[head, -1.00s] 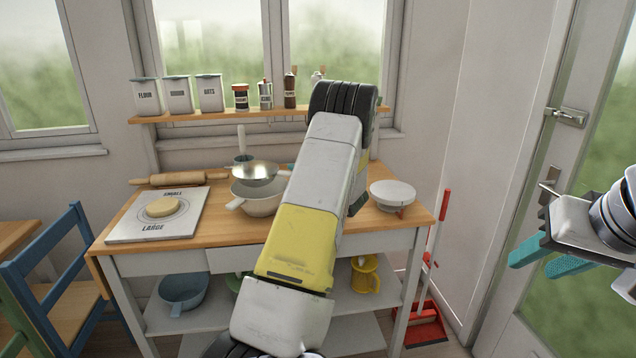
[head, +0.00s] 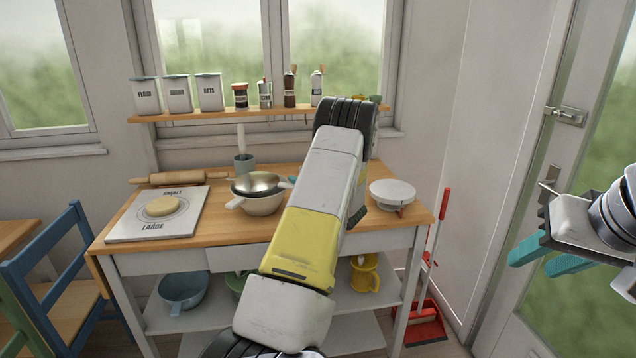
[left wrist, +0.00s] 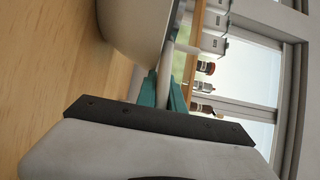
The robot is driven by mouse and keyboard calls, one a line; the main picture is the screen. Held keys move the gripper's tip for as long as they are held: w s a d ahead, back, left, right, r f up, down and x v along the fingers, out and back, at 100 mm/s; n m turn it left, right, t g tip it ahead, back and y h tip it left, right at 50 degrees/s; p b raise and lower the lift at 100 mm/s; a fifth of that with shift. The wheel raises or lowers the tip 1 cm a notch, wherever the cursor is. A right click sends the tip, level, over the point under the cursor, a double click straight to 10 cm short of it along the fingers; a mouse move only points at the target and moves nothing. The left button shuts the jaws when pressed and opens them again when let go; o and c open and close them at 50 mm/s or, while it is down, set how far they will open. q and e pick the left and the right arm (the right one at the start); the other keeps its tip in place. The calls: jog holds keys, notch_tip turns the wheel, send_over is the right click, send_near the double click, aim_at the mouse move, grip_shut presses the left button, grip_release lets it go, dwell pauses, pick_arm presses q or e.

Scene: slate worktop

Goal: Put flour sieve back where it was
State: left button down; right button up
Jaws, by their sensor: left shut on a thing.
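The flour sieve (head: 257,183) is a shiny metal bowl shape. In the head view it sits low over the white bowl (head: 262,206), at or just inside its rim; I cannot tell if it touches. My left gripper (head: 291,179) is mostly hidden behind my arm in the head view. In the left wrist view its teal fingers (left wrist: 168,92) are shut on a thin pale handle (left wrist: 166,62), the sieve's, beside the white bowl (left wrist: 135,28). My right gripper (head: 550,256) is open and empty at the far right, away from the worktop.
A white round stand (head: 392,192) is to the right. The wall shelf (head: 215,115) holds canisters and bottles.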

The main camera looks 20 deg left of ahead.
pick_arm(q)
jog(key=c, duration=1.5)
grip_release()
jog(key=shift+o, duration=0.2)
jog(key=r+v, duration=0.1)
jog(key=v, duration=1.1)
jog(key=s+a+r+n+g+h, duration=0.1)
jog(key=s+r+n+g+h, duration=0.2)
jog(key=s, duration=0.6)
jog(key=s+a+r+n+g+h, duration=0.1)
jog(key=s+r+n+g+h, duration=0.2)
jog(key=s, duration=0.6)
jog(key=s+d+r+t+h, duration=0.1)
jog(key=s+d+r+h, duration=0.2)
jog(key=s+d+h, duration=0.1)
jog(key=s+d+r+m+t+h, duration=0.1)
jog(key=s+d+r+t+h, duration=0.1)
jog(key=s+d, duration=0.4)
jog(key=s+d+r+t+h, duration=0.1)
jog(key=s+d+r+h, duration=0.3)
jog(key=d, duration=0.6)
jog(key=shift+s+r+h, duration=0.4)
jog(key=shift+s+h, duration=0.5)
jog(key=shift+h, duration=0.3)
